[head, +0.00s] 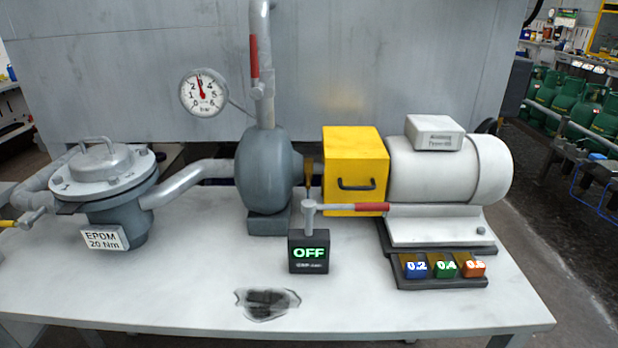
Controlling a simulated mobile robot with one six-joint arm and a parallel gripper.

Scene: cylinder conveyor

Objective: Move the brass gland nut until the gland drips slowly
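A small brass-coloured part (309,172), which looks like the gland nut, sits on the shaft between the grey pump casing (262,165) and the yellow guard box (352,160). A grey post with a red-ended lever (355,209) stands in front and partly hides this area. I cannot make out any drip at the gland. A dark wet-looking patch (267,304) lies on the bench top in front. A small black box (308,250) reads OFF in green. My gripper is not in view.
The white bench (170,295) has clear room at front left. A lidded strainer (110,190) stands left, with a pressure gauge (204,93) behind, needle nearly upright. A white motor (450,170) stands right, above a tray (441,282) with blue, green and orange blocks.

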